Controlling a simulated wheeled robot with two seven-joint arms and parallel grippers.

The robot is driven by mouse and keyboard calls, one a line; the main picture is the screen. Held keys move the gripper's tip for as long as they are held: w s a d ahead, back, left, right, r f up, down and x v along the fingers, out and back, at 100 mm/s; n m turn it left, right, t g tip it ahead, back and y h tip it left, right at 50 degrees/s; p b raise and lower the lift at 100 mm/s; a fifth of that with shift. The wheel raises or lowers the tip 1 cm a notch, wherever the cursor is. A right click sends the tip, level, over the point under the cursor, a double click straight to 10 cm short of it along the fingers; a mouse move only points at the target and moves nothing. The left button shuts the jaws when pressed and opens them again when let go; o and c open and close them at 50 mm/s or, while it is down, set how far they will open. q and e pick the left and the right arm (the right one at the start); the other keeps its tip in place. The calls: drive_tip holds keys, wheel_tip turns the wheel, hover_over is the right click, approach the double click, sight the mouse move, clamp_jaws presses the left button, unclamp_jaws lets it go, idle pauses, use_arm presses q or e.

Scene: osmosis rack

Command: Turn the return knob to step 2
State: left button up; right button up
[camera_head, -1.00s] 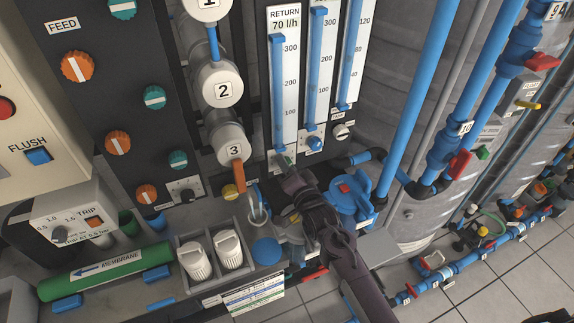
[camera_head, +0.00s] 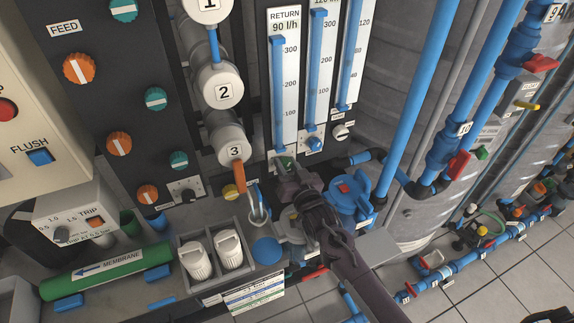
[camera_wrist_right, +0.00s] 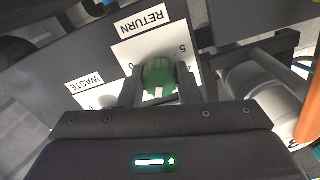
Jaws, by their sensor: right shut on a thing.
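The return knob is green with a white mark (camera_wrist_right: 158,77); it sits on a white dial plate under a RETURN label (camera_wrist_right: 142,20) in the right wrist view. Its white mark points toward the bottom of that view. Digits 4 and 5 show at the plate's right side; the other digits are hidden. My right gripper (camera_wrist_right: 158,85) is shut on the knob, one finger on each side. In the head view, my right gripper (camera_head: 286,168) covers most of the knob below the return flow tube (camera_head: 284,90), whose display reads 90 l/h. My left gripper is not in view.
A WASTE dial plate (camera_wrist_right: 97,95) lies left of the knob in the wrist view. In the head view, an orange-handled valve (camera_head: 239,176) is left of my gripper and a blue valve body (camera_head: 350,195) is close on its right.

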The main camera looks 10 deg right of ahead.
drive_tip(key=shift+n, duration=0.4)
drive_tip(key=o, duration=1)
drive_tip(key=shift+c, duration=0.2)
drive_tip(key=s+d+b, duration=0.1)
drive_tip(key=s, duration=0.6)
drive_tip(key=shift+s+d, duration=0.25)
drive_tip(key=shift+s, duration=0.1)
